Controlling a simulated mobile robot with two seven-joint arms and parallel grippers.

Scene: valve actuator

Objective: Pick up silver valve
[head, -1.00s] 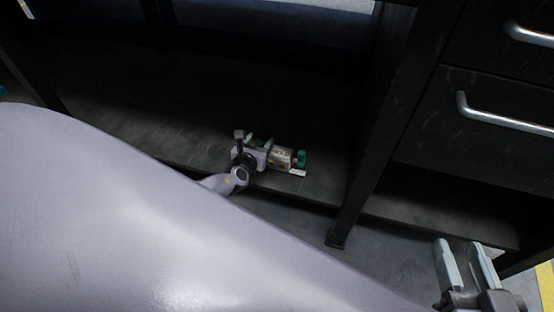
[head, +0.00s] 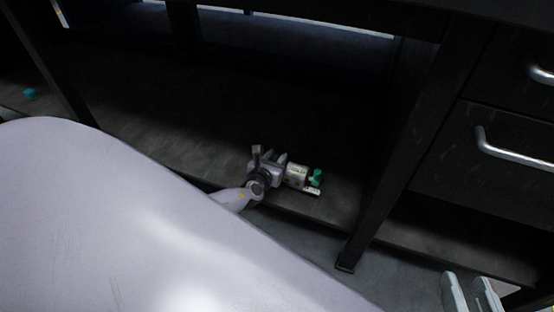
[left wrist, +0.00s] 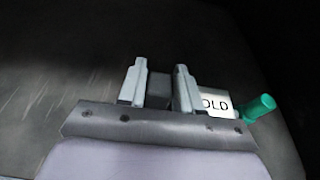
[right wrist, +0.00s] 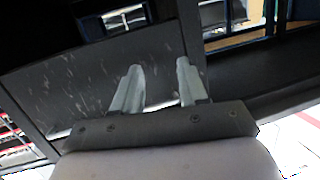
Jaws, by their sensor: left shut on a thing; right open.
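The silver valve (head: 297,175) is at the front edge of the dark lower shelf, with a pale label and a green handle (head: 316,177) on its right. In the left wrist view, part of the label (left wrist: 215,103) reads "OLD", and the green handle shows to its right. My left gripper (head: 275,164) is shut on the valve from its left side; the fingers (left wrist: 160,78) have a dark block between them. The exact contact is partly hidden. Whether the valve rests on the shelf is unclear. My right gripper (head: 470,291) is open and empty, low at the right.
The dark shelf (head: 160,140) is bare left of the valve. A dark upright post (head: 385,170) stands right of it, with drawers (head: 485,185) beyond. A dark board hangs above. A small teal object (head: 29,93) lies at the far left.

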